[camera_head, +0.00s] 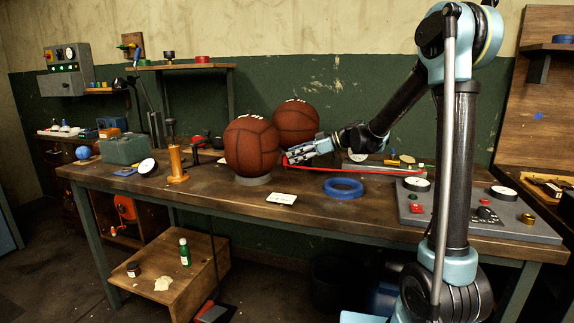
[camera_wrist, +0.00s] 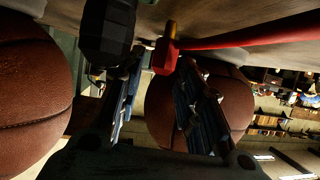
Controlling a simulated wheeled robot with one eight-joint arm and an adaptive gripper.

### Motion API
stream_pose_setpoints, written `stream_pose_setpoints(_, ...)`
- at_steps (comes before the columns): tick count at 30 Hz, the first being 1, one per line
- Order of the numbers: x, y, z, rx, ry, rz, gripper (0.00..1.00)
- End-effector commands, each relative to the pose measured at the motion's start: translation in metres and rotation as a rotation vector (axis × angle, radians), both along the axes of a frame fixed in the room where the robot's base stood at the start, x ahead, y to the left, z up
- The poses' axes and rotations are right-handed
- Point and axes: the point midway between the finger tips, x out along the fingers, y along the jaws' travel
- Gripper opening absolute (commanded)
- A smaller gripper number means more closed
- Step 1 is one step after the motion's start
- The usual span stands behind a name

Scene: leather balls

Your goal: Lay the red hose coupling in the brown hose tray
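The red hose coupling (camera_wrist: 165,56) shows in the wrist view between my fingertips, with a yellow-orange end above it. In the head view only a bit of red (camera_head: 285,160) shows at my gripper's tip. My gripper (camera_head: 296,155) is low over the workbench, just right of the front leather ball. In the wrist view my gripper (camera_wrist: 160,62) has its fingers apart around the coupling; a narrow gap seems to show on the left side. A red hose (camera_head: 375,170) runs right along the bench. I cannot make out a brown hose tray for certain.
Two leather balls, the front one (camera_head: 251,146) on a ring stand and the rear one (camera_head: 296,122), flank my gripper. A blue ring (camera_head: 343,187), a white card (camera_head: 282,198) and a grey control panel (camera_head: 480,214) lie on the workbench (camera_head: 225,200). The front-middle bench is fairly clear.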

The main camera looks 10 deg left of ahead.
Motion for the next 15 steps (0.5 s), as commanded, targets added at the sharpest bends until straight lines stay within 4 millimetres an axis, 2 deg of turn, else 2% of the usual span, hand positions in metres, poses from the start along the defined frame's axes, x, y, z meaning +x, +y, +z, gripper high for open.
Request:
stream_pose_setpoints(9,-0.005,0.036,-0.018,0.001,0.0,0.001,0.33)
stream_pose_setpoints(15,-0.005,0.041,-0.02,0.0,0.0,0.0,0.33)
